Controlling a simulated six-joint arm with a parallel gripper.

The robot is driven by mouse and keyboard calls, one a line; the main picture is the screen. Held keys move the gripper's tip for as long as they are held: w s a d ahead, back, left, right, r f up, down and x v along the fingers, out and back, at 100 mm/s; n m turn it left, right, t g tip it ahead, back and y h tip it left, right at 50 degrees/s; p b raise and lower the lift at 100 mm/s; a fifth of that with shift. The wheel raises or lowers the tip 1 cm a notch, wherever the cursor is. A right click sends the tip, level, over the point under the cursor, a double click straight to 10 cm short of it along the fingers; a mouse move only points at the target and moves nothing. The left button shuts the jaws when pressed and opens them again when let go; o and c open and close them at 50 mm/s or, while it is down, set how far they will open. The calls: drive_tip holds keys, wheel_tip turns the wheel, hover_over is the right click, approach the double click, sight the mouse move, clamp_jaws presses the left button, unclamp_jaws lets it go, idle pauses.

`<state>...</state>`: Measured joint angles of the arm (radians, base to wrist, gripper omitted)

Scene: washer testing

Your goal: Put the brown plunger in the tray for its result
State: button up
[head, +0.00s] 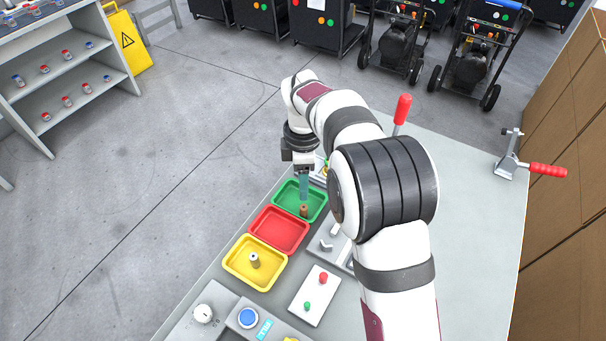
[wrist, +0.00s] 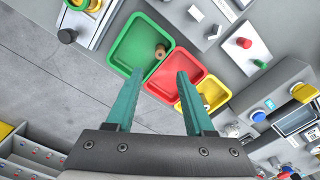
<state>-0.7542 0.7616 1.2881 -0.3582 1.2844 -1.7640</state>
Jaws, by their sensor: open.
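The brown plunger (head: 304,211) stands in the green tray (head: 281,202), the farthest of three trays along the bench's left edge. In the wrist view the plunger (wrist: 159,51) shows inside the green tray (wrist: 122,54), near its side towards the red tray. My gripper (head: 303,194) is above the green tray, its teal fingers pointing down over the plunger. In the wrist view my gripper (wrist: 160,73) is open, with nothing held between the fingers. The plunger appears just beyond the fingertips, apart from them.
The red tray (head: 279,230) is empty. The yellow tray (head: 240,278) holds a pale plunger (head: 255,261). A plate with red and green buttons (head: 315,296) and a blue button (head: 248,317) are nearby. A red-handled clamp (head: 530,168) stands at the bench's right.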

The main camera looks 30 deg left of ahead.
drive_tip(key=s+d+r+m, duration=0.2)
drive_tip(key=d+r+m, duration=0.4)
drive_tip(key=d, duration=0.3)
drive_tip(key=s+d+r+m, duration=0.3)
drive_tip(key=d+r+m, duration=0.2)
drive_tip(key=d+m, duration=0.3)
drive_tip(key=s+d+f+m+y, duration=0.1)
drive_tip(key=s+d+f+m, duration=0.1)
drive_tip(key=s+d+m, duration=1.1)
drive_tip(key=s+m, duration=0.3)
drive_tip(key=s, duration=0.2)
drive_tip(key=shift+y, duration=0.4)
drive_tip(key=shift+d, duration=0.1)
